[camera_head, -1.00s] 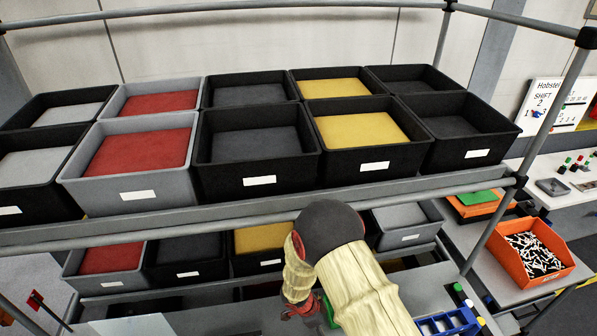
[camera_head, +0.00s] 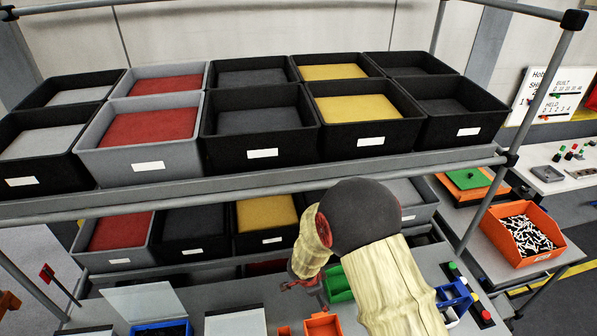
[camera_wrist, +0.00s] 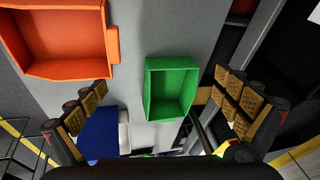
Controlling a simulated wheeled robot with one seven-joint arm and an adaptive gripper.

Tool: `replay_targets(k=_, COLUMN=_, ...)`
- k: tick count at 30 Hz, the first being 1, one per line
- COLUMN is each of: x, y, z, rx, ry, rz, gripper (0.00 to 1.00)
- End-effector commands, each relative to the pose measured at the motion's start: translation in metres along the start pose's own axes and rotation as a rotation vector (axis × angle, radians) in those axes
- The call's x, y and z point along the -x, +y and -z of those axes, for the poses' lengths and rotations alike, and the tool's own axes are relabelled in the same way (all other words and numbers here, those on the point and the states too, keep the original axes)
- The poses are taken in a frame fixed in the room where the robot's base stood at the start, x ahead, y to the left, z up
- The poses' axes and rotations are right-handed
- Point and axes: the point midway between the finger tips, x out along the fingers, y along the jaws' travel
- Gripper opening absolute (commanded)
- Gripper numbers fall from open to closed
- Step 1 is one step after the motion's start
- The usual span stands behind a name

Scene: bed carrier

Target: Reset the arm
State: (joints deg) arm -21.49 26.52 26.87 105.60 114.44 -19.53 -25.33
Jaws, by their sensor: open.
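My arm, cream with a dark rounded joint, rises in front of the shelf rack in the head view and folds down over the grey worktop (camera_head: 390,268). My gripper (camera_head: 303,284) shows small at its lower end. In the wrist view my gripper (camera_wrist: 165,100) has its two padded fingers wide apart, with nothing held between them. A green bin (camera_wrist: 171,88) lies beyond the fingers; it also shows in the head view (camera_head: 337,284) beside the gripper. Whether the gripper touches anything is hard to tell.
A rack of black and grey bins (camera_head: 140,165) stands ahead, with a rail (camera_head: 250,198) near my arm. An orange bin (camera_wrist: 62,72) and a blue bin (camera_wrist: 98,135) lie near the gripper. An orange box of small parts (camera_head: 520,240) stands at right.

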Motion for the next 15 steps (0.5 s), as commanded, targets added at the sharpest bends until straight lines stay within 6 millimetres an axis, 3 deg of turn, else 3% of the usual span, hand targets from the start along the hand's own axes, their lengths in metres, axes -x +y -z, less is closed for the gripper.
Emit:
replay_targets(k=5, x=0.037, y=-0.046, z=0.011, rx=0.065, ry=-0.057, rz=0.162, gripper=1.0)
replay_targets(k=9, x=0.09, y=-0.082, z=0.021, rx=0.163, ry=-0.117, rz=0.333, gripper=1.0)
replay_targets(k=12, x=0.135, y=-0.094, z=0.027, rx=0.257, ry=-0.156, rz=0.447, gripper=1.0)
replay_targets(k=15, x=0.177, y=-0.094, z=0.031, rx=0.362, ry=-0.186, rz=0.539, gripper=1.0)
